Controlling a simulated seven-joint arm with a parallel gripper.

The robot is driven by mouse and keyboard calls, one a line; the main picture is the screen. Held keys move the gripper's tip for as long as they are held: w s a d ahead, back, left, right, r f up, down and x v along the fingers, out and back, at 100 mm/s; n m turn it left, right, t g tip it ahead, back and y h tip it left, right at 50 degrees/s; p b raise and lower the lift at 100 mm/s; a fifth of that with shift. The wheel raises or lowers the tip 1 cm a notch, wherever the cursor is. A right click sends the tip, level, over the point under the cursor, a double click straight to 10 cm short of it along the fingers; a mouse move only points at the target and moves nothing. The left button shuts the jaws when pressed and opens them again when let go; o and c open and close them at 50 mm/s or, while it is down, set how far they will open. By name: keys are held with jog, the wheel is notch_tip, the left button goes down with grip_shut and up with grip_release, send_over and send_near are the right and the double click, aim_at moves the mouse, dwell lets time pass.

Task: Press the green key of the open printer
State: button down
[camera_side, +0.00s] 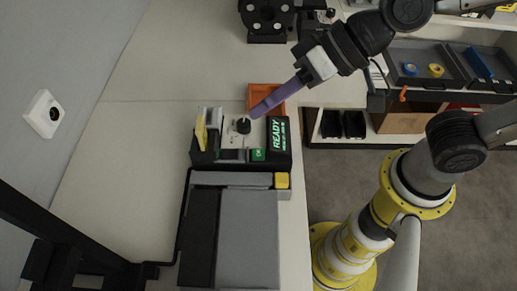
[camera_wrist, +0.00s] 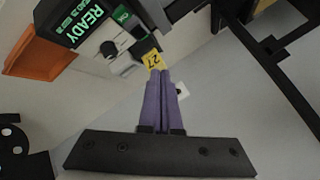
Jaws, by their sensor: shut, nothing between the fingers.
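The printer is a black and grey unit (camera_side: 222,157) on the counter. Its lit display (camera_side: 278,135) reads READY in green, and it also shows in the wrist view (camera_wrist: 85,25). The small green key (camera_side: 258,154) sits beside the display; in the wrist view the green key (camera_wrist: 122,14) is at the top, uncovered. A black round knob (camera_side: 243,126) stands on the light inner part. My gripper (camera_side: 252,115) has long purple fingers, shut and empty, with tips above the knob end of the printer. In the wrist view the fingertips (camera_wrist: 160,72) appear near a yellow 27 label (camera_wrist: 153,60).
An orange tray (camera_side: 265,91) lies behind the printer. A large grey box-like part (camera_side: 250,235) adjoins its front, with a yellow block (camera_side: 282,180) at its corner. A black device (camera_side: 266,22) stands at the back. Bare counter (camera_side: 120,150) lies left.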

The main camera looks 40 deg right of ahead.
jog(key=shift+f, duration=0.1)
send_near(248, 157)
jog(key=shift+w+r+x, duration=0.15)
jog(key=shift+w+x, duration=0.05)
jog(key=shift+x, duration=1)
jog(key=shift+w+r+x, duration=0.1)
jog(key=shift+w+x, duration=0.1)
jog(key=shift+x, duration=1.05)
jog(key=shift+f, duration=0.9)
dwell(1.1)
jog(key=shift+r, duration=0.9)
